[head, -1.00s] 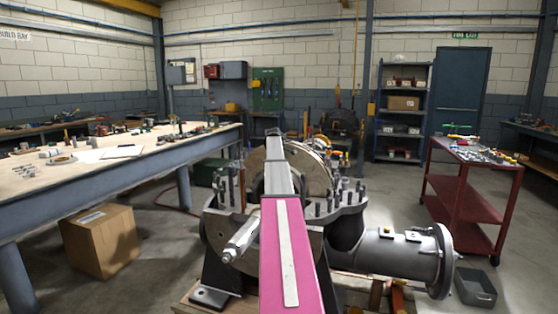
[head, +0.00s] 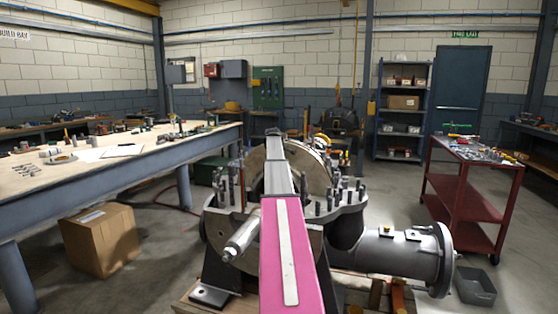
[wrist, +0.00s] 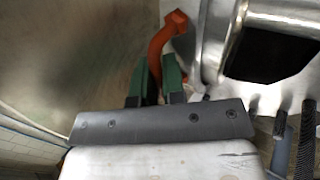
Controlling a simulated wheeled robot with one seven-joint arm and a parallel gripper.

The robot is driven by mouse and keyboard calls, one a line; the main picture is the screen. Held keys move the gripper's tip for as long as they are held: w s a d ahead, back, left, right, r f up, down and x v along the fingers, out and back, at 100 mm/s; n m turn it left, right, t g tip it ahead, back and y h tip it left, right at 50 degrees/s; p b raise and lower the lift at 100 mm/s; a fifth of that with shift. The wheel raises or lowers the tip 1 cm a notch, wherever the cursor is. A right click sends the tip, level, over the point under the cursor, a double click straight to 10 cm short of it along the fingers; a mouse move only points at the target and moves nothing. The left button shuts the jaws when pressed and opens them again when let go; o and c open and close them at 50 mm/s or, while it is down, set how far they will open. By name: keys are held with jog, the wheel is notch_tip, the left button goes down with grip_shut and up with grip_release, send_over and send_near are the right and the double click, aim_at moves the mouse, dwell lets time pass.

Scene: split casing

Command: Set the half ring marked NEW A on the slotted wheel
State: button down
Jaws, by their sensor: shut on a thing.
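In the wrist view, my gripper (wrist: 158,85) has green fingers closed on a curved orange-red piece (wrist: 160,42) with a blocky end. I cannot tell whether this piece belongs to the half ring; no NEW A mark is readable. A large pale disc (head: 318,168), probably the slotted wheel, stands upright in the open casing (head: 350,222) in the head view. My arm covers the disc's middle and left, and it hides my gripper there. In the wrist view, a shiny metal part with a dark opening (wrist: 275,48) lies to the right of the fingers.
Upright studs (head: 330,198) line the casing rim, and dark threaded rods (wrist: 305,135) show in the wrist view. A flanged pipe (head: 405,258) sticks out right. A long bench (head: 120,175) stands left, a red cart (head: 465,190) right, and a cardboard box (head: 100,240) on the floor.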

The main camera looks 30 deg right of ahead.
jog(key=shift+r, duration=0.1)
dwell(0.3)
jog(key=c, duration=1.3)
grip_release()
jog(key=shift+o, duration=0.9)
jog(key=shift+f, duration=0.2)
jog(key=v, duration=1.1)
jog(key=shift+r, duration=0.1)
